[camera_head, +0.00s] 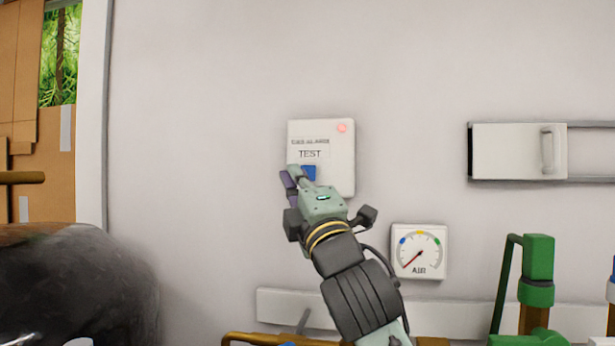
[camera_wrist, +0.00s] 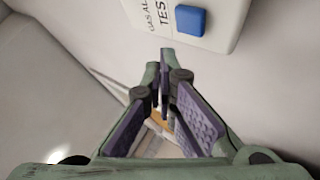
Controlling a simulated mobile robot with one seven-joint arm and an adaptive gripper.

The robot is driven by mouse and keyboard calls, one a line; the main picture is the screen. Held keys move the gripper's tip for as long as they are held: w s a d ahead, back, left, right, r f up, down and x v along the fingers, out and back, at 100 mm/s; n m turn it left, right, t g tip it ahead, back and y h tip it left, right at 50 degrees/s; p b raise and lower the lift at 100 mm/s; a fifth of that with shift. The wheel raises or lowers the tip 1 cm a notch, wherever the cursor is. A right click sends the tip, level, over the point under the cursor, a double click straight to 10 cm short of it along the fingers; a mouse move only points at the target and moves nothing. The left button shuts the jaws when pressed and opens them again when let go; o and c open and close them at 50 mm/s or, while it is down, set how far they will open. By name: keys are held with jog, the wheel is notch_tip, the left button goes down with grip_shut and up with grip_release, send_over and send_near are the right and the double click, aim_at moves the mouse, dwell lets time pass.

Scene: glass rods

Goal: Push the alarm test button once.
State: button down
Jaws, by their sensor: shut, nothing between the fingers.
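The alarm box (camera_head: 338,145) is a white panel on the wall, with a "TEST" label and a red light (camera_head: 342,128) at its upper right. Its blue test button (camera_head: 309,172) sits below the label, partly hidden by my fingers in the head view. The wrist view shows the whole blue button (camera_wrist: 178,22) on the alarm box (camera_wrist: 225,12). My gripper (camera_head: 295,172) is shut and empty, with its tips over the button's lower left in the head view. In the wrist view, my gripper (camera_wrist: 165,60) has its tips below the button, with a visible gap.
A white sliding panel (camera_head: 510,150) is further right. Green valve parts (camera_head: 537,270) stand at the lower right. The wall around the box is clear.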

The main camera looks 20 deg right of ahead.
jog(key=shift+s+a, duration=0.4)
jog(key=shift+s, duration=0.2)
jog(key=shift+s+a, duration=0.4)
jog(key=shift+s, duration=0.2)
jog(key=shift+a, duration=0.15)
